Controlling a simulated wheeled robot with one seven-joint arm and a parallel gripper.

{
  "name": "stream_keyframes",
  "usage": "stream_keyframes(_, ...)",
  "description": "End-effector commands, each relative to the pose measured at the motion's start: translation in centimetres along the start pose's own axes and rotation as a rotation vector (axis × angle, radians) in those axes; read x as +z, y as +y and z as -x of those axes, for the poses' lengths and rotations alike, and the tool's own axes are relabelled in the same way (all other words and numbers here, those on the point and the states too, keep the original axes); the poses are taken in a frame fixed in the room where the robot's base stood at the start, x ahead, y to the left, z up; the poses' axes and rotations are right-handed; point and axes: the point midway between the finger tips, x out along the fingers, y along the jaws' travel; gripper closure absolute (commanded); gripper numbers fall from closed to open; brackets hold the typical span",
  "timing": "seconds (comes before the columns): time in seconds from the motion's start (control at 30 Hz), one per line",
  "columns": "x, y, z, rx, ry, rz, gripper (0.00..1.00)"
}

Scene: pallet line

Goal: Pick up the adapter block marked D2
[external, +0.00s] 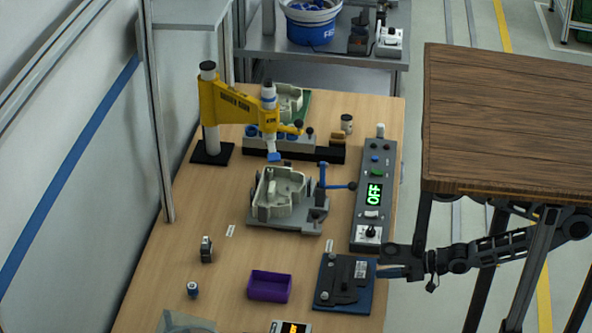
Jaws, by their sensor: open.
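I cannot make out any D2 marking, so I cannot tell which piece is the adapter block. A small dark block (207,249) stands on the left of the wooden bench, and a small blue-and-dark piece (193,290) stands nearer the front. Several small pieces sit along a black rack (318,152) at the back. My gripper (389,261) appears at the bench's right edge, at the end of a dark arm, beside a blue-and-black plate device (343,284). It is open; its fingertips are small and dark, and I see nothing held.
A purple bin (269,287) lies at the front. A grey fixture (287,200) with a pale housing is mid-bench, below a yellow screwdriver arm (235,103). A raised wooden top (510,120) overhangs my arm.

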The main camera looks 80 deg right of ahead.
Motion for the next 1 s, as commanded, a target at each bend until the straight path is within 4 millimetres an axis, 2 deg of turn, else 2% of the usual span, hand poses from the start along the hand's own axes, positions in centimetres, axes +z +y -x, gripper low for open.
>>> stream_keyframes(0.13, 0.0, 0.0, 0.0, 0.0, 0.0, 0.0, 0.56)
stream_keyframes(0.47, 0.0, 0.0, 0.0, 0.0, 0.0, 0.0, 0.26)
stream_keyframes(0.73, -0.2, 0.2, -0.3, -0.004, 0.007, -0.004, 0.26)
stream_keyframes(0.87, -1.5, 1.6, -2.2, -0.03, 0.047, -0.038, 0.26)
stream_keyframes(1.0, -4.8, 3.9, -6.4, -0.082, 0.126, -0.138, 0.26)
